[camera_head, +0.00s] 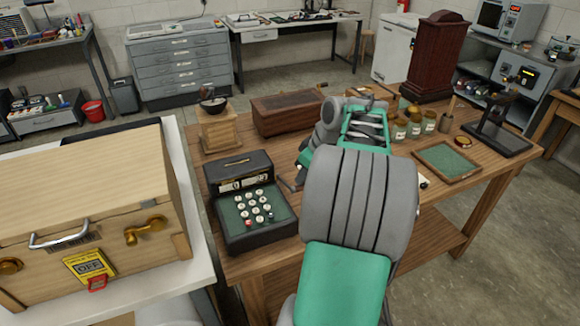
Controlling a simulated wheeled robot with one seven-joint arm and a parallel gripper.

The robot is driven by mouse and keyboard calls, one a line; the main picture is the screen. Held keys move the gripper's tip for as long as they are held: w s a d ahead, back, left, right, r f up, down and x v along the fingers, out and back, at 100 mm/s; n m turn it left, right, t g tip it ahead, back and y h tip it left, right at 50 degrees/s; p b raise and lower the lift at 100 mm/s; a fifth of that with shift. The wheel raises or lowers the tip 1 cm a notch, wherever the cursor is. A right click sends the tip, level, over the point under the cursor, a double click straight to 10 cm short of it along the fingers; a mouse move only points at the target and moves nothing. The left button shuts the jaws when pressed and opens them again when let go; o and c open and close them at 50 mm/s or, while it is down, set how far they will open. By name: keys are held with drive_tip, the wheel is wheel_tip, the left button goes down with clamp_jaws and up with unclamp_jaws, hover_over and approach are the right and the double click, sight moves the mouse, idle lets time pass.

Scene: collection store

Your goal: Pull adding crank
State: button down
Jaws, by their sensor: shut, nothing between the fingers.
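The adding machine (228,222) stands at the left front of the wooden table. It is a dark box with a green key panel, round white keys and a red key. A thin dark piece (290,184) shows by its right side. It may be the crank, but it is too small and too covered to be sure. My arm reaches across the table just right of the machine. My gripper (301,168) is beside the machine's right side, mostly hidden by my arm. It is shut with nothing visible in it. I cannot tell whether it touches the crank.
A wooden grinder (220,132) and a brown box (285,114) stand behind the machine. Glass jars (413,127), a green-lined tray (447,162) and a dark microscope-like instrument (497,128) are to the right. A wooden case (90,205) stands close on the left.

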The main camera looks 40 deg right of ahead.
drive_tip(key=shift+r, duration=0.3)
drive_tip(key=r+p, duration=0.1)
drive_tip(key=w+r+p, duration=0.1)
drive_tip(key=r+p, duration=0.1)
drive_tip(key=shift+w+d+r, duration=0.2)
drive_tip(key=shift+w+d, duration=0.1)
drive_tip(key=shift+w, duration=0.1)
wheel_tip(320, 180, up, 5)
drive_tip(key=p, duration=0.4)
idle(0.5)
